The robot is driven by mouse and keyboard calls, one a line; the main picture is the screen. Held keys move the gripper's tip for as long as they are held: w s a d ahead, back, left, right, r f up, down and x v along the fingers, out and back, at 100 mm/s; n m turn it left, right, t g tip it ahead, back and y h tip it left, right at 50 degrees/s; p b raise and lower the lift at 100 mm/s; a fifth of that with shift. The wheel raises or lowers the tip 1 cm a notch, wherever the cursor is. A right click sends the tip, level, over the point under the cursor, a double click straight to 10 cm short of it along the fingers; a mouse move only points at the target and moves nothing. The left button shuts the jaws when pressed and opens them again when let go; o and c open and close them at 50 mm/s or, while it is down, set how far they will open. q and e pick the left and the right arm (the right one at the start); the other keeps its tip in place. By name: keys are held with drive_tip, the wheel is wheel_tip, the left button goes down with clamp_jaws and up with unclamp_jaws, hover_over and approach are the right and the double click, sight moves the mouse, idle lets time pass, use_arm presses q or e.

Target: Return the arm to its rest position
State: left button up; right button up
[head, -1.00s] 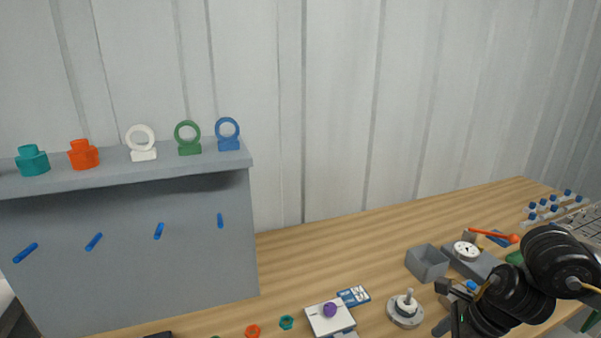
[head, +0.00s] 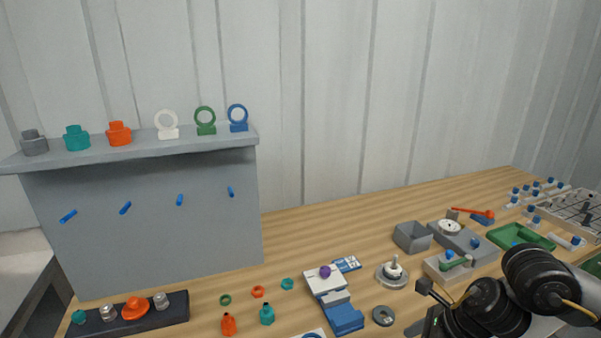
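My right arm (head: 535,280) comes in from the lower right, with black rounded joints. My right gripper (head: 424,308) is at the bottom edge, partly cut off, over the near right part of the wooden table (head: 340,225). One dark finger shows, and a grey piece sits below it. I cannot tell whether the gripper is open or shut, and I see nothing held in it. A dark grey ring (head: 382,316) lies just left of it. My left arm and gripper are not in view.
A grey block with a green-handled part (head: 455,262), a grey open box (head: 412,237) and a green tray (head: 520,236) stand beyond the arm. A round metal base with a stem (head: 392,272) is left of it. A grey shelf (head: 150,225) with rings and fittings stands left.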

drive_tip(key=a+m+t+y, duration=0.4)
drive_tip(key=a+m+t, duration=0.2)
drive_tip(key=a+m, duration=0.9)
drive_tip(key=s+d+f+m+g+h, duration=0.3)
drive_tip(key=s+d+f+m+h, duration=0.2)
drive_tip(key=s+d+f+m, duration=0.75)
drive_tip(key=s+d+f+m+g+h, duration=0.2)
drive_tip(key=s+d+f+m+h, duration=0.45)
drive_tip(key=m, duration=1.15)
drive_tip(key=s+a+f+g+y, duration=0.1)
drive_tip(key=s+f, duration=0.1)
drive_tip(key=f, duration=1.2)
drive_tip(key=s+f+g+y, duration=0.1)
drive_tip(key=s+f, duration=0.1)
drive_tip(key=f, duration=1.1)
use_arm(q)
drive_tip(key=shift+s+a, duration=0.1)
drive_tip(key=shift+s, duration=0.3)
use_arm(e)
drive_tip(key=s+d+f, duration=0.2)
drive_tip(key=s+f, duration=1.1)
drive_tip(key=s, duration=0.2)
drive_tip(key=shift+s+d+f+n+g, duration=0.2)
drive_tip(key=shift+s+d+n+g, duration=0.1)
drive_tip(key=shift+d+n+g, duration=0.1)
